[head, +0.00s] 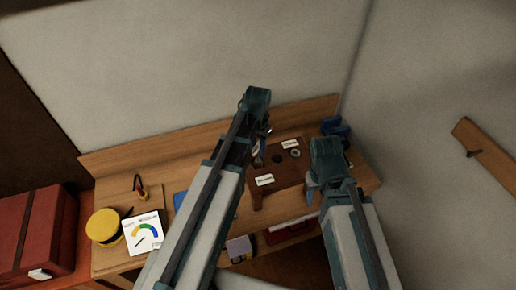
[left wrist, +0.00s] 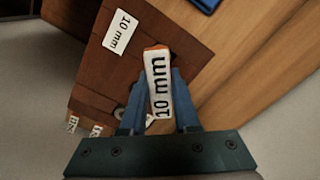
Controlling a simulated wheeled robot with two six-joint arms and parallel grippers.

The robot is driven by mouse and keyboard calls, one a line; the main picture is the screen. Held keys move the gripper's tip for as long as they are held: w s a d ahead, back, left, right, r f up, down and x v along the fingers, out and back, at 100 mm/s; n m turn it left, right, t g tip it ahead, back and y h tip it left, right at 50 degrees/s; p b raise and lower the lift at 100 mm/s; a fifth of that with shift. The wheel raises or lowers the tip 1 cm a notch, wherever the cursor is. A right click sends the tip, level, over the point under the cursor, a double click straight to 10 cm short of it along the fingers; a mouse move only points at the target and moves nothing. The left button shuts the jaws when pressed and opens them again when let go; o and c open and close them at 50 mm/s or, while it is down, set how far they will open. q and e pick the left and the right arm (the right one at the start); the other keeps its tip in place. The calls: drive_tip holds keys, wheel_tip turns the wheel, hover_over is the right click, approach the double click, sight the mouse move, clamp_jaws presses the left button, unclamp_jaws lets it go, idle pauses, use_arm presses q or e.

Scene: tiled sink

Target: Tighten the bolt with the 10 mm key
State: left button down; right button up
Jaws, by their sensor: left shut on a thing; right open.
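My left gripper (head: 260,156) is over the brown wooden block (head: 272,195) on the bench. In the left wrist view its blue fingers (left wrist: 158,112) are shut on a key with a white "10 mm" tag (left wrist: 158,85) and an orange end. The key's lower part is hidden behind the tag and fingers. The block also shows there (left wrist: 150,20), with its own "10 mm" label (left wrist: 120,32). In the head view the block's top has a grey round piece (head: 295,153), perhaps the bolt, and a dark spot. My right gripper (head: 312,190) is open at the block's right side.
The wooden bench (head: 115,258) runs along a wall. On its left are a yellow round object (head: 102,225), a white card with a coloured gauge (head: 143,233) and a small plier-like tool (head: 139,188). A red case (head: 40,235) stands far left. A blue object (head: 336,127) is behind my right gripper.

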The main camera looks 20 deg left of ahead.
use_arm(q)
drive_tip(key=m, duration=0.4)
drive_tip(key=shift+c, duration=2.4)
unclamp_jaws()
wheel_tip(320, 180, up, 7)
drive_tip(key=p, duration=0.7)
drive_tip(key=shift+r, duration=0.1)
drive_tip(key=shift+s, duration=0.15)
